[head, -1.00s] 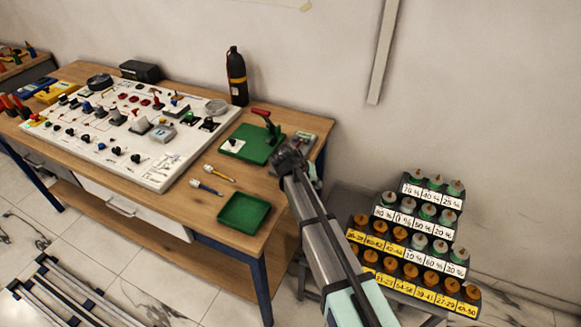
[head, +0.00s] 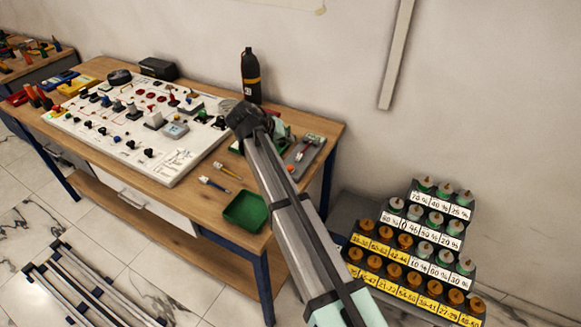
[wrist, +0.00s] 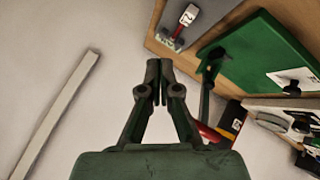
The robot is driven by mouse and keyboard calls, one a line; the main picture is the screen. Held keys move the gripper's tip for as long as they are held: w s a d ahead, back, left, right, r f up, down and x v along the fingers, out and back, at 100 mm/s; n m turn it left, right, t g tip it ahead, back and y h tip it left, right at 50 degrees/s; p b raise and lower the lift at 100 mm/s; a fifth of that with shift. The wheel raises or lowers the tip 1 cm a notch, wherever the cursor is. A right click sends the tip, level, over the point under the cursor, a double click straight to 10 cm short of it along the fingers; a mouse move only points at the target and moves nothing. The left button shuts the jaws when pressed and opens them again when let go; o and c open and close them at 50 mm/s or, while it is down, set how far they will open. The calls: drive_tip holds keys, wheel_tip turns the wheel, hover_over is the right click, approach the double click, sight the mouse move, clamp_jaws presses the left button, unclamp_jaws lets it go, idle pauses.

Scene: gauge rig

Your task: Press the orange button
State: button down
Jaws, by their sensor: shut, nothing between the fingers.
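The white panel (head: 75,122) on the wooden workbench carries many small knobs, switches and buttons in red, black, blue and green. I cannot make out an orange button on it for certain; the parts are too small. My arm reaches over the bench, its end just right of the panel. In the wrist view my gripper (wrist: 160,72) is shut and empty, with its fingertips together in front of a plain wall. The panel's edge shows at the right of the wrist view (wrist: 280,103).
A black bottle (head: 250,80) stands at the back. A green tray (head: 246,212) lies in front. A stepped rack (head: 408,262) with orange-topped and green-topped pieces stands right.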

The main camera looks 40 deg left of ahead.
sight(288, 167)
drive_tip(key=shift+f, duration=0.1)
drive_tip(key=shift+f+b, duration=1.7)
drive_tip(key=shift+f, duration=2.65)
drive_tip(key=shift+f+b, duration=0.35)
drive_tip(key=shift+f, duration=0.05)
drive_tip(key=shift+f+b, duration=0.35)
drive_tip(key=shift+f, duration=0.2)
drive_tip(key=shift+r, duration=0.2)
drive_tip(key=shift+r+p, duration=0.3)
drive_tip(key=shift+r, duration=0.45)
drive_tip(key=shift+r, duration=0.15)
drive_tip(key=shift+r+p, duration=0.85)
drive_tip(key=shift+r, duration=1.55)
